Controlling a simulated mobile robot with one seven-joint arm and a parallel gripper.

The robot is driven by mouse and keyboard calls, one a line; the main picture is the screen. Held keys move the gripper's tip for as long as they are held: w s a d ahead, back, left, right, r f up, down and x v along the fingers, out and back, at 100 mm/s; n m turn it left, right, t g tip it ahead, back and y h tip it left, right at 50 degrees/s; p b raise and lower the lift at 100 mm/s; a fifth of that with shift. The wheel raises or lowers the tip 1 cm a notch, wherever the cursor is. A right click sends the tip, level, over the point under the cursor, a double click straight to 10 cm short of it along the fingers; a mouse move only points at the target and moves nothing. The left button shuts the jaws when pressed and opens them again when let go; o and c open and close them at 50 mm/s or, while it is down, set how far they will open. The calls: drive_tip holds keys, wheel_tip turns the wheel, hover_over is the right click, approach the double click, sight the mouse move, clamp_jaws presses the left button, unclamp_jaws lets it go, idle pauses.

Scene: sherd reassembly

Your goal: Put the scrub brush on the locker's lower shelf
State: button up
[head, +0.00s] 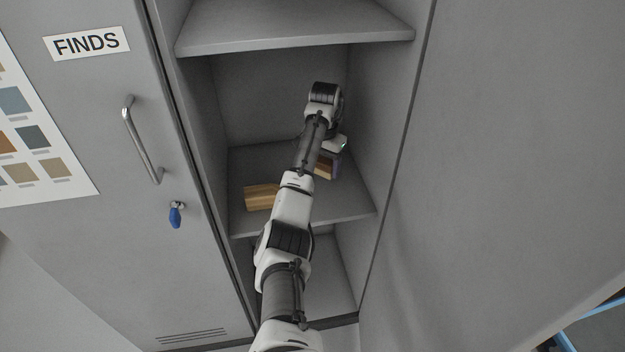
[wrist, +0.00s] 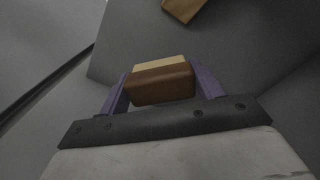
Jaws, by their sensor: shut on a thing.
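The scrub brush (wrist: 160,84) has a brown wooden back and a cream bristle side. My gripper (wrist: 162,92) is shut on it, with one purple finger at each end. In the head view the brush (head: 324,169) shows partly behind my arm, with my gripper (head: 333,164) at the right part of the locker's lower shelf (head: 345,206). The brush is at or just above that shelf; I cannot tell whether it touches. My arm hides part of the brush and the shelf.
A wooden block (head: 262,197) lies on the same shelf to the left; a wooden piece (wrist: 183,8) shows at the top of the wrist view. The upper shelf (head: 300,30) is above my arm. The locker's side walls stand close on both sides. A closed door with a handle (head: 141,140) is left.

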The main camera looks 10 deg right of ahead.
sight(322, 192)
wheel_tip(322, 192, down, 7)
drive_tip(key=shift+f+p, duration=0.2)
drive_tip(key=shift+p, duration=0.55)
drive_tip(key=shift+f, duration=0.1)
drive_tip(key=o, duration=1)
wheel_tip(322, 192, up, 12)
drive_tip(key=shift+r, duration=0.15)
